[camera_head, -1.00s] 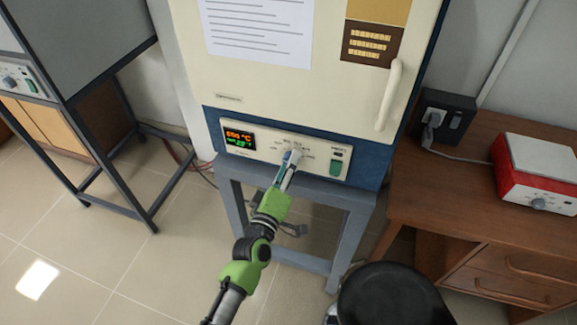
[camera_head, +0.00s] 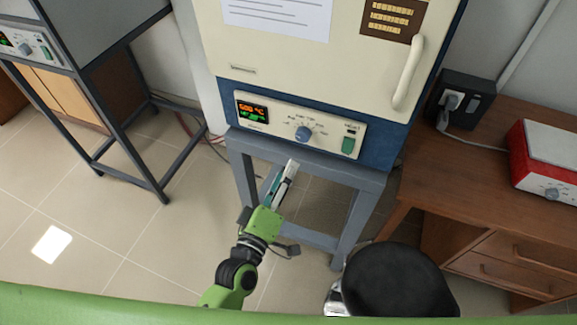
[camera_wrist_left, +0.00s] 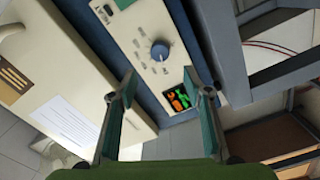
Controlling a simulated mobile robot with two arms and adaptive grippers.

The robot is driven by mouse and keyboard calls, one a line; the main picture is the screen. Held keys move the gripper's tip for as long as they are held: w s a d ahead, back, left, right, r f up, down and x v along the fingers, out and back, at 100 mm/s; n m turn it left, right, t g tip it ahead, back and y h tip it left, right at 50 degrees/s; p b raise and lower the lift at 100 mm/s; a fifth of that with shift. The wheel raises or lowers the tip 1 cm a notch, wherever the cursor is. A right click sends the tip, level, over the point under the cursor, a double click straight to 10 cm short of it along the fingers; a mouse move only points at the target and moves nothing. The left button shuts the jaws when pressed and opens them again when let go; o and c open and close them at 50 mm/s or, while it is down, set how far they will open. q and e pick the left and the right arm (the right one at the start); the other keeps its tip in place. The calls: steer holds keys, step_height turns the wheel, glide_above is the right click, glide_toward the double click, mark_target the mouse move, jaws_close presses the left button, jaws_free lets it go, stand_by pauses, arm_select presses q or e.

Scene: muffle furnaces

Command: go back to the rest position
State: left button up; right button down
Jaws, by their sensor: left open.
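My left gripper (camera_head: 283,183) is in front of and below the furnace control panel, apart from it and empty. In the left wrist view its two fingers (camera_wrist_left: 163,110) are spread open, with the panel beyond them. The muffle furnace (camera_head: 330,70) is cream and blue, with its door shut. Its panel holds a blue knob (camera_head: 303,133), a lit display (camera_head: 252,110) and a green switch (camera_head: 348,145). The knob also shows in the left wrist view (camera_wrist_left: 160,51). My right gripper is not in view.
The furnace stands on a grey metal stand (camera_head: 360,205). A black stool (camera_head: 395,282) is at the lower right, in front of a wooden desk (camera_head: 470,185) bearing a red and white device (camera_head: 550,160). Another stand (camera_head: 130,150) is at left. Tiled floor between is open.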

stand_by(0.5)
arm_select(q)
steer(key=s+a+f+m+g+y+b, duration=0.1)
steer(key=s+a+f+m+g, duration=0.2)
steer(key=f, duration=0.9)
steer(key=s+a+f+m+g+y+b, duration=0.15)
steer(key=s+f, duration=0.35)
steer(key=f, duration=0.7)
steer(key=s+a+f+m+g, duration=0.2)
steer(key=s+f+g, duration=0.25)
steer(key=f, duration=0.75)
steer(key=s+a+f+m+g+y, duration=0.1)
steer(key=s+a+f, duration=0.3)
steer(key=s, duration=0.5)
steer(key=s+a+f+m+g+y+b, duration=0.1)
steer(key=s+a+f+m+g, duration=0.1)
steer(key=s+a+f, duration=0.3)
steer(key=s+a+f+m+g+y, duration=0.1)
steer(key=s+a+f+g, duration=0.3)
steer(key=s+f, duration=0.5)
steer(key=s+m, duration=0.1)
steer(key=s, duration=0.4)
steer(key=shift+s+a+f+b, duration=0.25)
steer(key=shift+s+f+b, duration=0.15)
